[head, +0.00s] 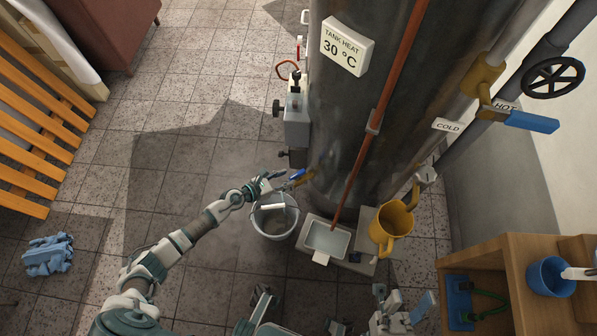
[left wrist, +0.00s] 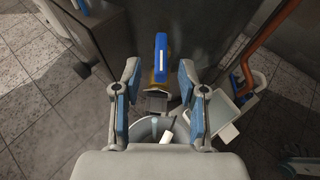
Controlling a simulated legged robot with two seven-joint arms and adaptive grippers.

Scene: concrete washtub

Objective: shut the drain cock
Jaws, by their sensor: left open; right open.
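The drain cock, a brass valve with a blue lever (head: 297,175), sticks out low on the left side of the dark tank (head: 345,110). My left gripper (head: 270,181) is open just left of the cock. In the left wrist view its blue-padded fingers (left wrist: 160,95) stand either side of the spout, apart from the lever. My right gripper (head: 405,312) is open and empty at the bottom edge, far from the cock.
A bucket (head: 258,224) stands on the floor below the cock. A grey tray (head: 309,238) and a yellow can (head: 380,238) are right of it. A control box (head: 297,128) is on the tank above the cock.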

